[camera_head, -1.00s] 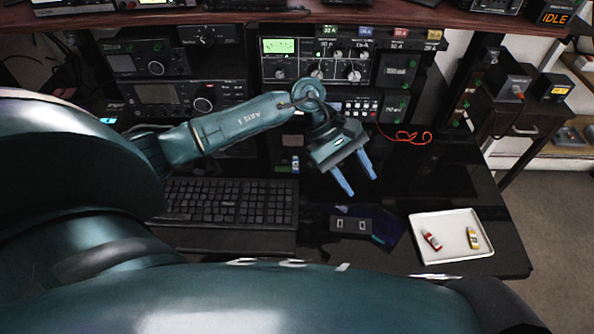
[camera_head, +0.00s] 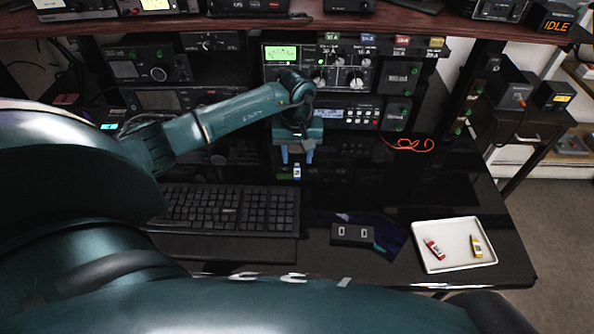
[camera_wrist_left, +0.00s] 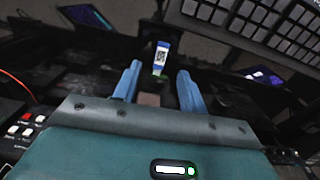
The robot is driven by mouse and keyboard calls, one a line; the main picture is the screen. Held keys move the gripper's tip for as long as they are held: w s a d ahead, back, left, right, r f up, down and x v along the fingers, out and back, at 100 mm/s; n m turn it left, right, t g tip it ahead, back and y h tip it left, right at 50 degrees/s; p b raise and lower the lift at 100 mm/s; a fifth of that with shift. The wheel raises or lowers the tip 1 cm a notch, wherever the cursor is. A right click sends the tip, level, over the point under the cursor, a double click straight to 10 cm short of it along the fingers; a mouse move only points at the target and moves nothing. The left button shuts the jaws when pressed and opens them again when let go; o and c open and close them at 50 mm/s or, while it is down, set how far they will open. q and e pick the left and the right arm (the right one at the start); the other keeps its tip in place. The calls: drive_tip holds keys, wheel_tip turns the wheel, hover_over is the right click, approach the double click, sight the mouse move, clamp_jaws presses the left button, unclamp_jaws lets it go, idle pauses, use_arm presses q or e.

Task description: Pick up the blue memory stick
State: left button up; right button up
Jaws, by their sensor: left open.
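The blue memory stick (camera_head: 297,173), blue and white with a dark square code on its label, is at the front of the equipment behind the keyboard. In the left wrist view the stick (camera_wrist_left: 161,58) shows beyond and between the fingertips. My left gripper (camera_head: 297,158) is open, its two blue fingers on either side of the stick's line. I cannot tell whether the fingers touch it. My right gripper is not in view.
A white tray (camera_head: 455,265) at the right holds a red stick (camera_head: 434,249) and a yellow stick (camera_head: 476,246). A black two-slot block (camera_head: 352,234) sits left of it. A keyboard (camera_head: 230,208) lies in front, and an orange cable (camera_head: 409,144) lies right.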

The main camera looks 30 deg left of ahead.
sight(297, 171)
use_arm(q)
drive_tip(key=shift+f, duration=2.2)
drive_tip(key=shift+f, duration=0.15)
clamp_jaws()
